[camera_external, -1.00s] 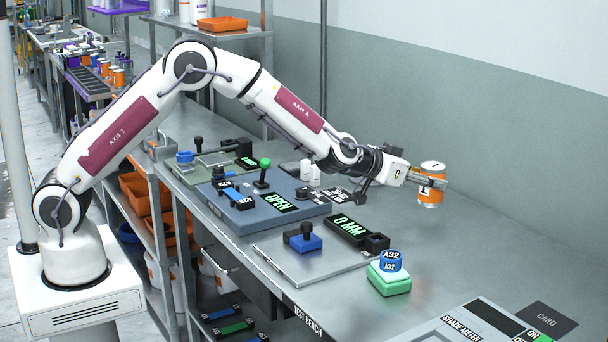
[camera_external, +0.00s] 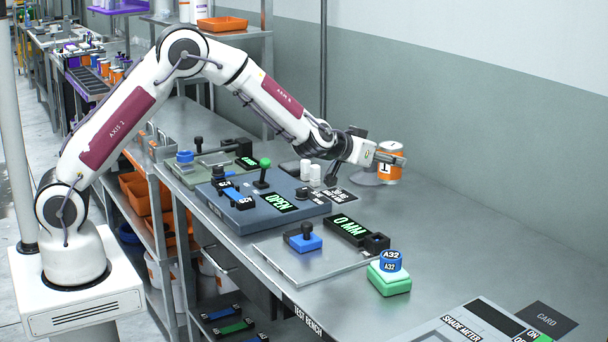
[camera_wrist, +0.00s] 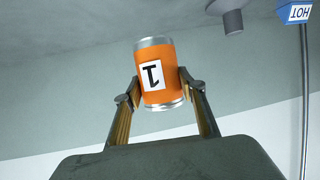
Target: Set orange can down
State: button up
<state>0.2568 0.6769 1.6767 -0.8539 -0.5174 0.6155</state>
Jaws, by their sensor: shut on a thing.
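The orange can (camera_external: 390,163) has silver ends and a white label with a black 1. My gripper (camera_external: 388,160) is shut on it, over the back part of the steel bench (camera_external: 470,240). The can looks upright in the outside view; whether its base touches the bench I cannot tell. In the wrist view the can (camera_wrist: 160,75) sits between both fingers of my gripper (camera_wrist: 160,90), which press on its sides.
A shade meter (camera_external: 475,325) is at the front right. The bench's back right is clear.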

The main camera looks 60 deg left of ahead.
aim_at(380, 179)
jog(key=shift+a, duration=0.35)
jog(key=shift+f, duration=3.1)
jog(key=shift+f, duration=1.85)
jog(key=shift+f, duration=0.15)
jog(key=o, duration=1.4)
jog(key=shift+f, duration=0.1)
